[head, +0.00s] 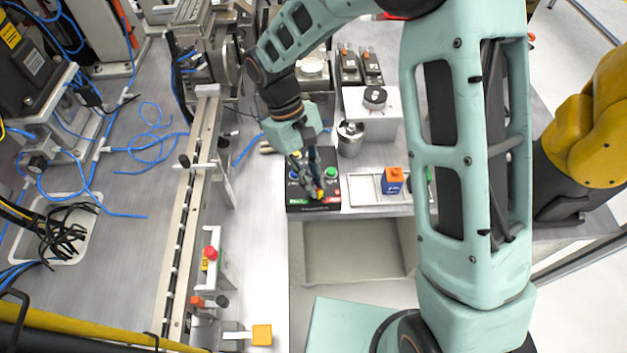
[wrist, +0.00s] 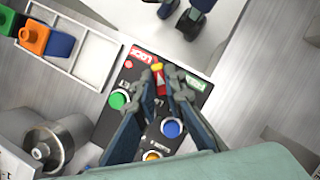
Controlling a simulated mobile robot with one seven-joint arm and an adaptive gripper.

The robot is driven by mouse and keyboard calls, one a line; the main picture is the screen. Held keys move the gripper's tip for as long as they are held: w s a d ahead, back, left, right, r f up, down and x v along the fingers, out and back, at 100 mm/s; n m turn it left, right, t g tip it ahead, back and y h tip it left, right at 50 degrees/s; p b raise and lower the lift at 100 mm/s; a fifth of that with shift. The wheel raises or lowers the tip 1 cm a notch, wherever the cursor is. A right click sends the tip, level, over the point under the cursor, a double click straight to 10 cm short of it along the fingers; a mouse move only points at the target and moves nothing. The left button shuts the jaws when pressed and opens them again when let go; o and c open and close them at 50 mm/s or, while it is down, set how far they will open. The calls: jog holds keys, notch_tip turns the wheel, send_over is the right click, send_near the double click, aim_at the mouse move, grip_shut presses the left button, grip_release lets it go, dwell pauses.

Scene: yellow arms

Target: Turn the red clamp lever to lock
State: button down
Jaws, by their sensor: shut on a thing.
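The red clamp lever (wrist: 160,82) has a yellow tip and sits on a black control box (wrist: 113,122). In the wrist view it points toward the box's upper edge, between the red LOCK label (wrist: 141,57) and a green label (wrist: 195,83), nearer the red one. My gripper (wrist: 164,80) has its two fingers on either side of the lever and is shut on it. In the head view, my gripper (head: 316,186) reaches down over the black box (head: 295,190), and the fingers partly hide the lever.
The box also carries a green button (wrist: 118,100) and a blue button (wrist: 170,128). A metal cylinder (head: 350,143) stands behind. A white tray (head: 362,192) with an orange-and-blue block (head: 392,181) lies to the right. A rail (head: 187,220) runs along the left.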

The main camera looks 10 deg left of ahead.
jog(key=shift+a+n, duration=0.1)
jog(key=shift+n, duration=0.4)
jog(key=c, duration=2)
grip_release()
jog(key=v, duration=1.2)
jog(key=shift+s+r, duration=0.1)
jog(key=shift+s, duration=0.1)
